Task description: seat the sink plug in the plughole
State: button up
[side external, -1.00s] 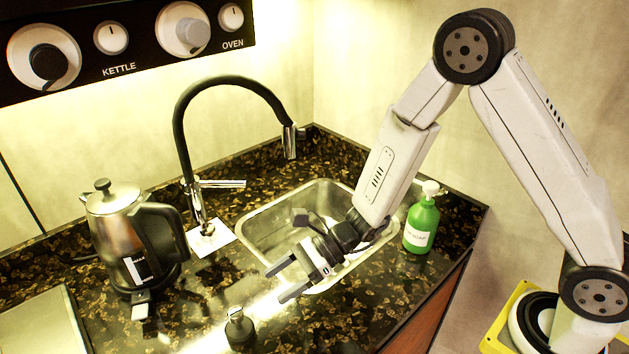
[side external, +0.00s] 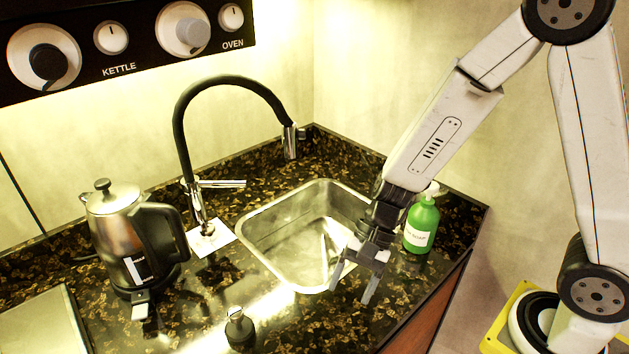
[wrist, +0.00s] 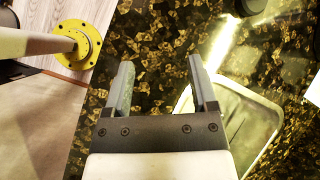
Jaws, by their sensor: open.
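The sink plug (side external: 240,325) appears to be the small black piece with an upright knob on the counter in front of the sink; a dark round shape at the top of the wrist view (wrist: 250,6) seems to be it. The steel sink (side external: 270,262) lies behind and to the right of the plug; it also shows in the wrist view (wrist: 250,110). I cannot make out the plughole in the basin. My gripper (side external: 351,294) is open and empty, pointing down above the counter at the sink's front right edge, well to the right of the plug. Its fingers show in the wrist view (wrist: 159,62).
A green soap bottle (side external: 421,226) stands close behind and right of my gripper. A black tap (side external: 228,84) arches behind the sink. A steel kettle (side external: 112,235) stands at left. The counter between plug and gripper is clear. A yellow flange (wrist: 83,45) shows in the wrist view.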

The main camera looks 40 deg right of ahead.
jog(key=d+r+n+t+h, duration=0.3)
jog(key=d+n+h, duration=0.4)
jog(key=d+n, duration=0.4)
jog(key=shift+s+d+r+t, duration=0.25)
jog(key=shift+d+r+t, duration=0.15)
jog(key=shift+d, duration=0.5)
jog(key=shift+o, duration=0.5)
